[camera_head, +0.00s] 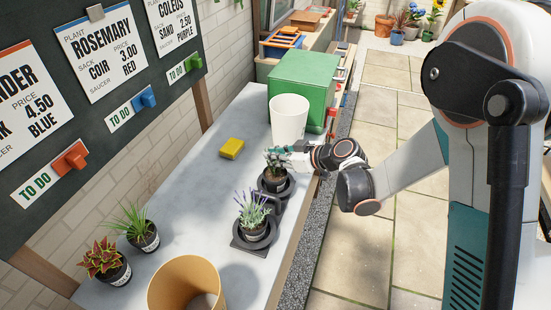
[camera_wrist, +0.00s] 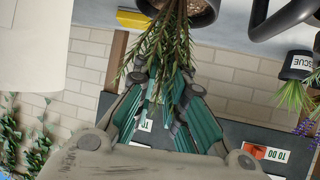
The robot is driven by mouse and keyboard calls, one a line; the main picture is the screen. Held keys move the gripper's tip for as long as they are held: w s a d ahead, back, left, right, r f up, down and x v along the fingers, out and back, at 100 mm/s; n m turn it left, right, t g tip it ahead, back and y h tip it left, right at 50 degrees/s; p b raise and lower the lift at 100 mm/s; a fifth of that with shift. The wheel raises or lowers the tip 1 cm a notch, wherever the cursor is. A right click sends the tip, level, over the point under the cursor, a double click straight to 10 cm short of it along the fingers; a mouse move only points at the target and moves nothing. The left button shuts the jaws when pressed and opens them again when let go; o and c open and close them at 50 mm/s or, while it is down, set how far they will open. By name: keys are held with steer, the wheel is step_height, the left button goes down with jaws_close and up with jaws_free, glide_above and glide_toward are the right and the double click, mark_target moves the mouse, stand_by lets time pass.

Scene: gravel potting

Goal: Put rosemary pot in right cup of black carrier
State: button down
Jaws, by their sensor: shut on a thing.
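The rosemary pot (camera_head: 275,180) stands upright at the far cup of the black carrier (camera_head: 238,243) in the head view. Its lower part sits within the outline of that cup's ring; whether it rests on the bottom I cannot tell. My gripper (camera_head: 279,149) is at the rosemary's top, reaching in from the right, its teal fingers shut on the plant. In the wrist view, which is upside down, my gripper (camera_wrist: 165,72) closes around the rosemary's green stems (camera_wrist: 172,45), with the grey pot cut off at the top edge. A lavender pot (camera_head: 254,222) fills the near cup.
A white pot (camera_head: 289,118) and a green box (camera_head: 302,88) stand just behind. A yellow sponge (camera_head: 231,148) lies left. A grassy plant (camera_head: 140,227), a red-green plant (camera_head: 104,262) and a tan pot (camera_head: 187,285) stand nearer. The grey table's middle left is clear.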

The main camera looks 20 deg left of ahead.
steer(key=shift+r, duration=0.1)
steer(key=c, duration=1.6)
jaws_free()
steer(key=shift+c, duration=0.2)
steer(key=shift+r, duration=0.1)
steer(key=p+v, duration=0.2)
steer(key=v, duration=1)
steer(key=shift+p, duration=0.3)
steer(key=shift+s, duration=0.1)
